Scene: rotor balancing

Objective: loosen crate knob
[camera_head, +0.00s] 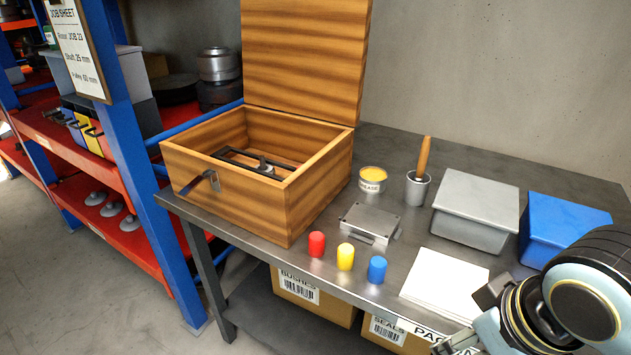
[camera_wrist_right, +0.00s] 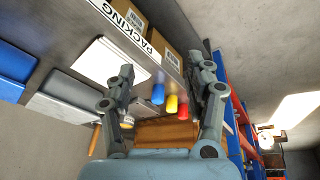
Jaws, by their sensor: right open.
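The wooden crate (camera_head: 226,208) stands at the left end of the grey bench with its lid (camera_head: 300,60) raised. Inside it lies a dark bar frame (camera_head: 240,158) with a small grey knob (camera_head: 265,166) on it. A metal latch (camera_head: 207,181) sticks out from the crate's front. My right gripper (camera_head: 462,342) is at the lower right, by the bench's front edge, well away from the crate. In the right wrist view its fingers (camera_wrist_right: 167,68) are apart with nothing held; the crate (camera_wrist_right: 165,133) shows beyond them, its knob hidden. My left gripper is out of view.
Red (camera_head: 316,244), yellow (camera_head: 345,257) and blue (camera_head: 377,269) cylinders and a metal block (camera_head: 370,222) stand right of the crate. Behind are a grease tin (camera_head: 372,181) and a brush pot (camera_head: 418,190). Grey (camera_head: 475,213) and blue (camera_head: 560,228) bins stand farther right.

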